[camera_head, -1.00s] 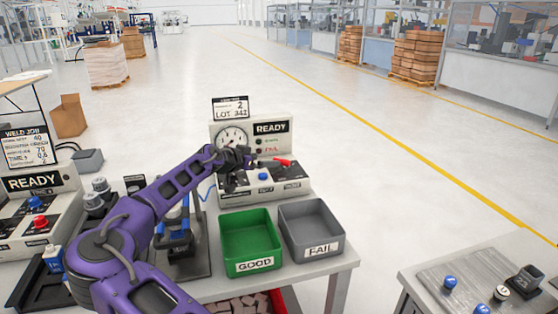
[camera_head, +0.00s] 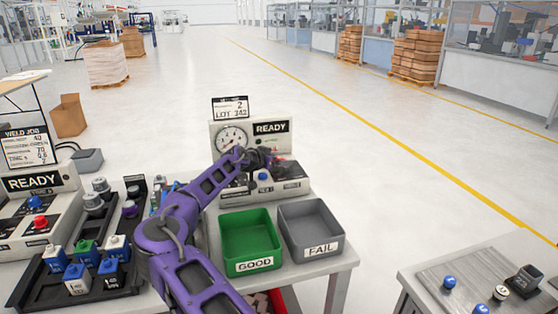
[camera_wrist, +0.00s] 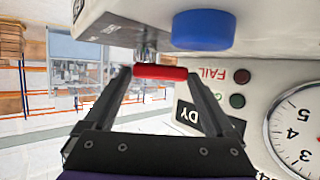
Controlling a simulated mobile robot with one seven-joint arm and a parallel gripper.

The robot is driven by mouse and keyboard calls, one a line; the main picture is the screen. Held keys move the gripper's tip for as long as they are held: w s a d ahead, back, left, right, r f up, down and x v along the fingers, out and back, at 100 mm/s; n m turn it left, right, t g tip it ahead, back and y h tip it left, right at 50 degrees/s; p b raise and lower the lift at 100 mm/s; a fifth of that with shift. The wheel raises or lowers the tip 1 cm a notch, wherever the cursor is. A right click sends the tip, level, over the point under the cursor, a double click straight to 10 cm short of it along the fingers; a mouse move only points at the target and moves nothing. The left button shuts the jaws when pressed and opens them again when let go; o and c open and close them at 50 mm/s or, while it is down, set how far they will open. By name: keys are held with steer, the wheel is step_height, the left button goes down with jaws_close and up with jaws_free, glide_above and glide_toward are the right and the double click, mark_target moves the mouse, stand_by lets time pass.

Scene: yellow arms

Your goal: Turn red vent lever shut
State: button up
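The red vent lever (camera_wrist: 160,71) lies across the wrist view, joined to a metallic stem on the grey-white test unit (camera_wrist: 255,78). My gripper (camera_wrist: 160,75) is at the lever, one dark finger near each end. The fingers are spread apart; I cannot tell whether they touch the lever. In the head view my gripper (camera_head: 264,160) is over the unit's front deck and hides the lever. A blue knob (camera_wrist: 203,30) sits beside the lever and also shows in the head view (camera_head: 264,176).
The unit has a gauge (camera_head: 232,138) and a READY display (camera_head: 271,128). A green GOOD bin (camera_head: 249,263) and a grey FAIL bin (camera_head: 318,249) stand in front of it. A fixture with several blue and green blocks (camera_head: 80,272) is at left.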

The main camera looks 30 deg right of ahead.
steer(key=c, duration=0.9)
steer(key=shift+s+d+r+n+t+y+b, duration=0.1)
steer(key=shift+s+n+t+y+b, duration=0.05)
steer(key=shift+n+t+y+b, duration=0.2)
steer(key=shift+n+t, duration=0.35)
steer(key=o, duration=1.2)
steer(key=shift+c, duration=0.2)
steer(key=shift+a, duration=0.25)
steer(key=v, duration=1.7)
steer(key=shift+s, duration=0.2)
